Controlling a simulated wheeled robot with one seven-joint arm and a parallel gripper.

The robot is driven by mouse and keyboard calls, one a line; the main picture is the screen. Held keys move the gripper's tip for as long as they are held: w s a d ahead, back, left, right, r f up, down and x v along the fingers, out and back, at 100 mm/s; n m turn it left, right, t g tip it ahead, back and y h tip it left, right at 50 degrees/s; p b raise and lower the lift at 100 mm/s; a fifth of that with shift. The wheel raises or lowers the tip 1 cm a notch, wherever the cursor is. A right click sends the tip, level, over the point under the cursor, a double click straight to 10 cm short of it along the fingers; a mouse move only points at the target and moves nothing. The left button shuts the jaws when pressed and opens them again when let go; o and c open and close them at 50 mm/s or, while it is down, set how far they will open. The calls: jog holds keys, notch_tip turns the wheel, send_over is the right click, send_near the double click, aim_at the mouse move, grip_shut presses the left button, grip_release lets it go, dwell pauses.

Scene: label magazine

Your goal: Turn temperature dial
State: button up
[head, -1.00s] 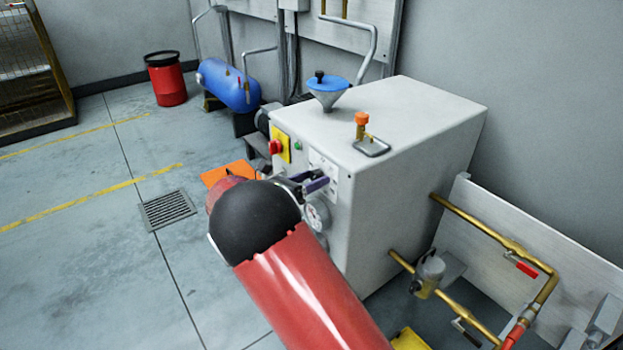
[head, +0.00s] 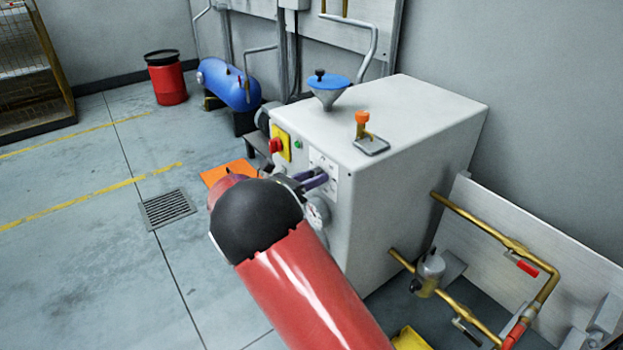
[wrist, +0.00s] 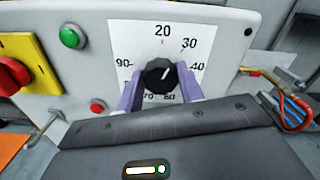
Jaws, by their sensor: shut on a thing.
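The temperature dial (wrist: 160,75) is a black round knob on a white scale plate (wrist: 128,40) marked 20, 30, 40, 60, 70 and 90. A pale pointer mark on the knob points to the upper right, roughly between 30 and 40. My gripper (wrist: 160,88) has its two purple fingers on either side of the knob and is shut on it. In the head view my gripper (head: 318,179) reaches the front of the white machine (head: 408,180). The dial is hidden there behind my fingers and arm.
Left of the scale are a green button (wrist: 71,37), a red switch on a yellow plate (wrist: 12,75) and a small red light (wrist: 97,107). A round gauge (head: 316,212) sits below my gripper. Brass pipes (head: 480,225) run at the right.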

jog(key=m+b, duration=0.8)
jog(key=m, duration=0.1)
jog(key=m+b, duration=0.9)
jog(key=m, duration=0.1)
jog(key=shift+s+d+f, duration=0.1)
jog(key=shift+s+f, duration=0.05)
jog(key=shift+f, duration=0.05)
dwell(0.3)
jog(key=o, duration=1)
jog(key=shift+r, duration=0.1)
jog(key=v, duration=0.7)
jog(key=shift+s+a+p, duration=0.2)
jog(key=shift+a+p, duration=0.15)
jog(key=shift+p, duration=0.1)
